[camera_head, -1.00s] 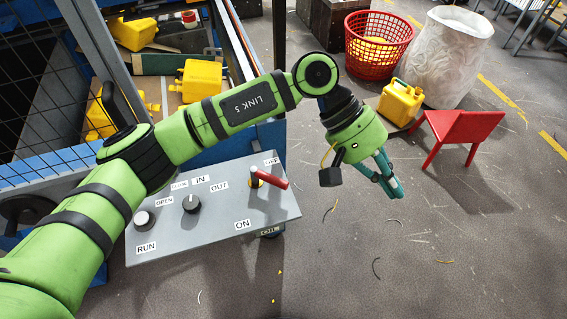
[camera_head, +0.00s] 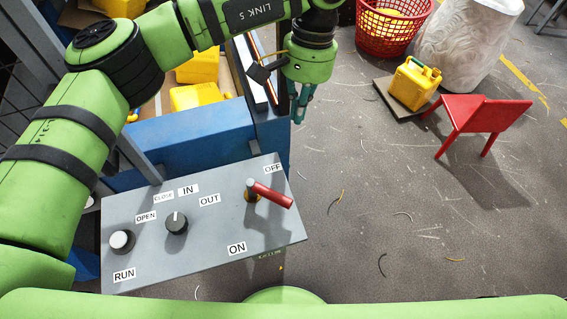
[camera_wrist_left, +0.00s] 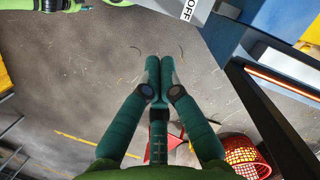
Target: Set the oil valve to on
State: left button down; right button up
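The oil valve (camera_head: 272,195) has a red lever on a brass-coloured stem at the right of a grey control panel (camera_head: 205,265). Its lever points right and slightly down. The OFF label (camera_head: 272,168) is above it and the ON label (camera_head: 237,248) is below left. My left gripper (camera_head: 298,119) hangs beyond the panel's far right corner, apart from the valve. In the left wrist view its green fingers (camera_wrist_left: 159,62) are together with nothing between them. That view shows the panel's OFF corner (camera_wrist_left: 190,12) at the top; the valve lever is not visible there. My right gripper is not seen.
The panel also carries a black knob (camera_head: 176,223) and a round button (camera_head: 122,241). A blue frame (camera_head: 190,140) stands behind it. A yellow jerry can (camera_head: 414,84), red chair (camera_head: 485,115) and red basket (camera_head: 385,25) stand right. Floor right of the panel is clear.

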aim_at(271, 198)
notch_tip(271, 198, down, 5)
jog(key=b, duration=0.3)
pick_arm(q)
jog(key=p+x, duration=0.2)
jog(key=x, duration=0.3)
jog(key=s+p+x, duration=0.1)
jog(key=p+x, duration=0.2)
jog(key=x, duration=0.2)
jog(key=s+p+x, duration=0.1)
jog(key=p+x, duration=0.1)
jog(key=x, duration=0.3)
jog(key=shift+s+a+r+p, duration=0.1)
jog(key=shift+s+a+p, duration=0.05)
jog(key=shift+a+p, duration=0.25)
jog(key=shift+s+a+f, duration=0.2)
jog(key=shift+s, duration=0.25)
jog(key=shift+f, duration=0.1)
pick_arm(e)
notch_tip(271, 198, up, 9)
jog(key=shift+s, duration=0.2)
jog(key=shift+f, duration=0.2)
